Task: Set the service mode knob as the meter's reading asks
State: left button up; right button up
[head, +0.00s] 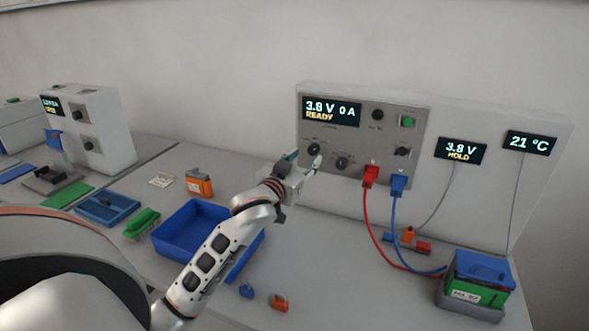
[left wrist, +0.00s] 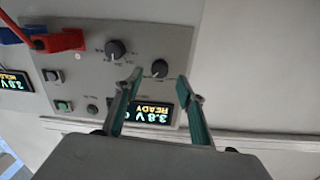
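The cycler's grey panel (head: 350,175) has a display (head: 331,109) reading 3.8 V, 0 A, READY. The meter display (head: 461,150) reads 3.8 V, HOLD. My left gripper (head: 304,160) is open and empty at the left knob. In the left wrist view, upside down, this knob (left wrist: 160,68) lies between the fingertips (left wrist: 160,75); I cannot tell whether they touch it. My right gripper is not in view.
Red (head: 369,177) and blue (head: 398,184) plugs sit low on the panel, their cables running to a green battery (head: 478,282). A green button (head: 408,121) is upper right. A temperature display (head: 530,142) reads 21 °C. A blue tray (head: 185,243) lies below my left arm.

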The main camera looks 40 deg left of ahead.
pick_arm(q)
jog(key=s+d, duration=0.1)
jog(key=s, duration=0.6)
jog(key=shift+s+d+r, duration=0.2)
jog(key=shift+s+d, duration=0.05)
jog(key=shift+s, duration=0.05)
